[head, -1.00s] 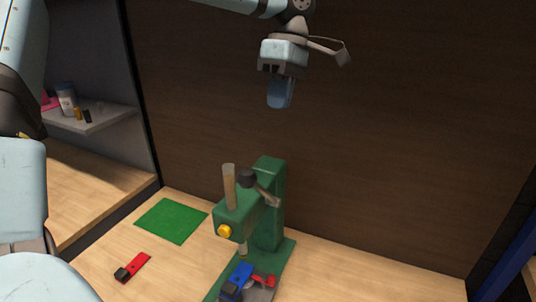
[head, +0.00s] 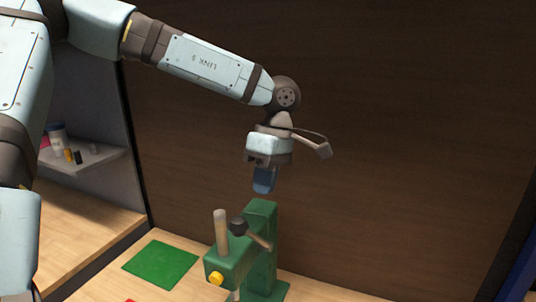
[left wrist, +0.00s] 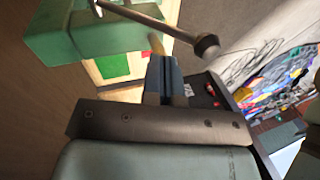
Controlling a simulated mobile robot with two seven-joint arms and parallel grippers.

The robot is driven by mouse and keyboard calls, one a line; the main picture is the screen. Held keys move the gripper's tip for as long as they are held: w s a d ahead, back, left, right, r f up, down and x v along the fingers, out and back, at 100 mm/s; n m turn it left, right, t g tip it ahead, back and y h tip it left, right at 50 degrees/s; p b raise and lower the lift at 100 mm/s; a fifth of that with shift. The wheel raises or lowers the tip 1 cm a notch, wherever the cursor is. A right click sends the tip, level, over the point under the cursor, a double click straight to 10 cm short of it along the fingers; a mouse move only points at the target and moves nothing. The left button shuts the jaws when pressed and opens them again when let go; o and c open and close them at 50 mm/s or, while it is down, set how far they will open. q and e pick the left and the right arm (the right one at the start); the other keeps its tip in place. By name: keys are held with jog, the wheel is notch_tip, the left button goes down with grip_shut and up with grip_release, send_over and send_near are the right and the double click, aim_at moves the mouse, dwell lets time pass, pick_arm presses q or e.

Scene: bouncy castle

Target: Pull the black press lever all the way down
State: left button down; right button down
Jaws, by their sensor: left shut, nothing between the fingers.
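The green press (head: 262,245) stands on the table at the lower middle of the head view. Its black lever knob (head: 239,227) sits on a grey rod that slopes down to the right to the press column, so the lever's knob end is up. My left gripper (head: 264,181) is shut and empty, pointing down just above the top of the press. It does not touch the lever in the head view. In the left wrist view the lever knob (left wrist: 206,46) and its rod show beyond the shut fingers (left wrist: 163,72). My right gripper is not in view.
A green mat (head: 160,264) lies on the table left of the press. A wooden post (head: 221,232) and a yellow knob (head: 216,278) are on the press. A shelf (head: 88,160) with small items is at the left. A dark wall stands behind.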

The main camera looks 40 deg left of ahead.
aim_at(251, 231)
pick_arm(q)
jog(key=s+f, duration=0.1)
jog(key=s+p, duration=0.1)
jog(key=s, duration=0.1)
jog(key=s+f, duration=0.1)
jog(key=shift+s+d+f+p, duration=0.25)
jog(key=shift+s+f+p, duration=0.05)
jog(key=shift+s+p, duration=0.05)
jog(key=shift+w, duration=0.1)
jog(key=shift+f, duration=0.1)
